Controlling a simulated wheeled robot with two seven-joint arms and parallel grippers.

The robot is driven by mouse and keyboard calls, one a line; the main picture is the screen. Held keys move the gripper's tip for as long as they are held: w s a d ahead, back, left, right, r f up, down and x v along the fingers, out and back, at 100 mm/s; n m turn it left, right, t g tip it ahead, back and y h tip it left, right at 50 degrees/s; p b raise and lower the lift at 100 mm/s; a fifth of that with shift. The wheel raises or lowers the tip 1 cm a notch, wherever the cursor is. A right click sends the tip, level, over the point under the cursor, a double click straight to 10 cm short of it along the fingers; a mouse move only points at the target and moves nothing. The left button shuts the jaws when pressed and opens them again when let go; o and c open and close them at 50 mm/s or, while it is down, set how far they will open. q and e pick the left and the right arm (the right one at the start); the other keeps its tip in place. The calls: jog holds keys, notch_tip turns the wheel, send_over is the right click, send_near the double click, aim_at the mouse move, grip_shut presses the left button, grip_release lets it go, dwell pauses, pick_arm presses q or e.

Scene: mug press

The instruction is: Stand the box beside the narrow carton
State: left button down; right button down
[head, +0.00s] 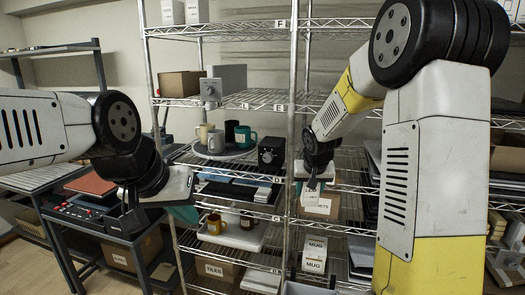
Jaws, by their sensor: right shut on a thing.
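My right gripper (312,184) reaches down at the middle shelf of the wire rack. It is shut on a small white box (311,197) with a dark printed label, just below its fingers. A brown carton (327,210) with a white label is right behind or under this box; I cannot tell whether they touch. White cartons marked MUG (314,254) stand on the shelf below; which carton is the narrow one is not clear. My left gripper (185,213) hangs in front of the rack's left side, away from these boxes; its finger gap is not clear.
Mugs stand on a round tray (222,153), with a black box (271,152) to its right. Rack posts (293,110) flank my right gripper. Brown mugs stand on a white tray (233,236) lower down. A workbench (100,213) is at the left.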

jog(key=s+f, duration=0.5)
jog(key=f, duration=0.3)
jog(key=s+f, duration=0.5)
jog(key=f, duration=0.3)
jog(key=shift+d+n, duration=0.3)
